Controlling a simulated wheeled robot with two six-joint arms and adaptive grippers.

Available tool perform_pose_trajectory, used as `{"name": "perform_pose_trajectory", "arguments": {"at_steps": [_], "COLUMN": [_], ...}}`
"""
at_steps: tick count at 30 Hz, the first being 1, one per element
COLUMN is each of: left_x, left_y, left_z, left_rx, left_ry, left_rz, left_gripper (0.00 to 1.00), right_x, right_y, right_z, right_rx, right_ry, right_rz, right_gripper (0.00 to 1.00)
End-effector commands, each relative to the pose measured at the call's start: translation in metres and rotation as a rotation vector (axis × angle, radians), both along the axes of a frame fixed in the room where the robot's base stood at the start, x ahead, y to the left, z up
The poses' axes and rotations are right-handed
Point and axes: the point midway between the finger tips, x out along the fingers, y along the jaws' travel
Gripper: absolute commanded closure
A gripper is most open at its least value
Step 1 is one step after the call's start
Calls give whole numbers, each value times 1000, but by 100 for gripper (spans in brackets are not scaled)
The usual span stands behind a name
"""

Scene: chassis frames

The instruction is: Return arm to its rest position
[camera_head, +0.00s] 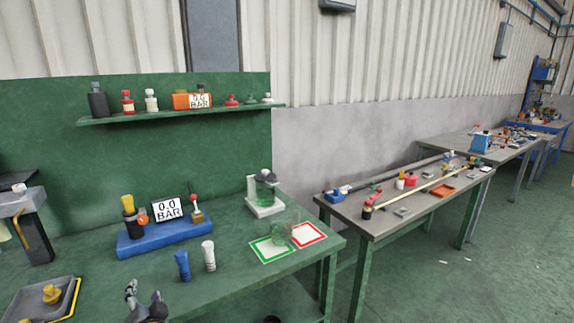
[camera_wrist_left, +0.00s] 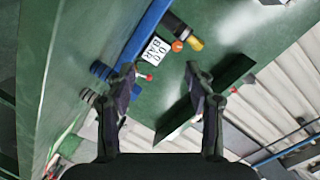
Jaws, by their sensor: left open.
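My left gripper (camera_head: 147,304) shows at the bottom edge of the head view, over the front of the green table (camera_head: 222,257). Its two fingers are apart with nothing between them. In the left wrist view the open gripper (camera_wrist_left: 168,85) points toward the blue base with the gauge (camera_wrist_left: 153,48), which stands beyond the fingertips. My right gripper is in neither view.
The blue gauge base (camera_head: 165,237), a blue bottle (camera_head: 182,266) and a white bottle (camera_head: 208,256) stand near the gripper. A grey tray (camera_head: 22,306) with a yellow part lies at left. Green and red framed squares lie at right. A shelf (camera_head: 180,115) hangs behind.

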Motion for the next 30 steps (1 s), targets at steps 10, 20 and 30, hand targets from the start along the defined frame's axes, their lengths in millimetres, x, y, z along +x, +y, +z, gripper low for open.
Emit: {"name": "perform_pose_trajectory", "arguments": {"at_steps": [10, 20, 30], "left_x": [-70, -160, -225], "left_y": [-18, -67, -109], "left_z": [-76, -134, -180], "left_rx": [-347, -672, -864], "left_ry": [219, 515, 769], "left_rz": [68, 103, 113], "left_gripper": [46, 46, 46], "right_x": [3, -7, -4], "right_y": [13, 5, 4], "right_z": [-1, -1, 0], "right_rx": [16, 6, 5], "right_ry": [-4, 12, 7], "right_rz": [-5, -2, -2], "right_gripper": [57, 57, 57]}}
